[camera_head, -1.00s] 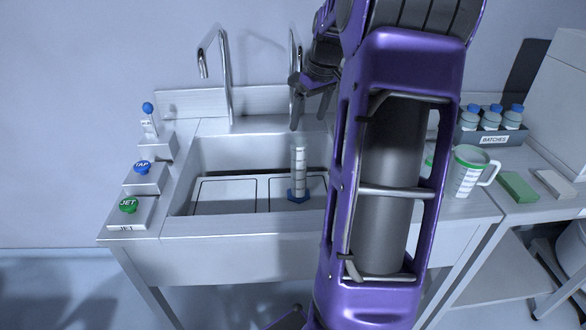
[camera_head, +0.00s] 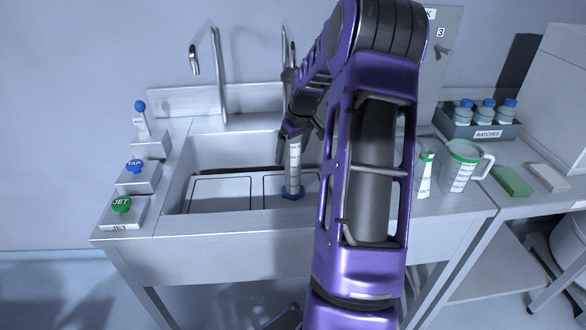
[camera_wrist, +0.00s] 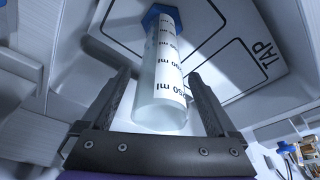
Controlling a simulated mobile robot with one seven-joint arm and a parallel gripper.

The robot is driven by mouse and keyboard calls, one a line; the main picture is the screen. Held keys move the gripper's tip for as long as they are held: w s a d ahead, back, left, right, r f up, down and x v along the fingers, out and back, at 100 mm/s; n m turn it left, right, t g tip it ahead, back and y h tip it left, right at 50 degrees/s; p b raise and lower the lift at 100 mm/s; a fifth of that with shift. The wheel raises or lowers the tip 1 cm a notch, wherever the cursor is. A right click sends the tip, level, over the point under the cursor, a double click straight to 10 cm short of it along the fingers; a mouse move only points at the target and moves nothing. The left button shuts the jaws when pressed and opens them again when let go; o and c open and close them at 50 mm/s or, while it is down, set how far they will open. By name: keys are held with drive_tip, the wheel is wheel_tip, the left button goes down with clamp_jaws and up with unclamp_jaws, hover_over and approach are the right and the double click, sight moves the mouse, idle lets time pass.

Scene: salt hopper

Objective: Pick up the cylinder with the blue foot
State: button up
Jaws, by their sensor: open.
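The cylinder (camera_head: 294,160) is clear with a white graduated scale and stands upright in the sink on its blue hexagonal foot (camera_head: 292,193). In the wrist view the cylinder (camera_wrist: 162,90) lies between the two fingers, its open rim toward the palm and its blue foot (camera_wrist: 158,14) at the far end. My gripper (camera_wrist: 150,95) is open around the cylinder's upper part, with a gap visible at each side. In the head view my gripper (camera_head: 296,145) is at the cylinder's top, partly hidden by my arm.
The sink (camera_head: 178,190) has a front wall close to the cylinder and two taps (camera_head: 222,75) behind. Buttons marked TAP (camera_head: 135,166) and JET (camera_head: 121,205) stand at left. A measuring jug (camera_head: 462,168), green-topped bottle (camera_head: 424,176) and BATCHES rack (camera_head: 487,133) stand at right.

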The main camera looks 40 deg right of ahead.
drive_tip(key=shift+w+f, duration=0.1)
drive_tip(key=shift+f, duration=0.3)
drive_tip(key=shift+c, duration=0.3)
clamp_jaws()
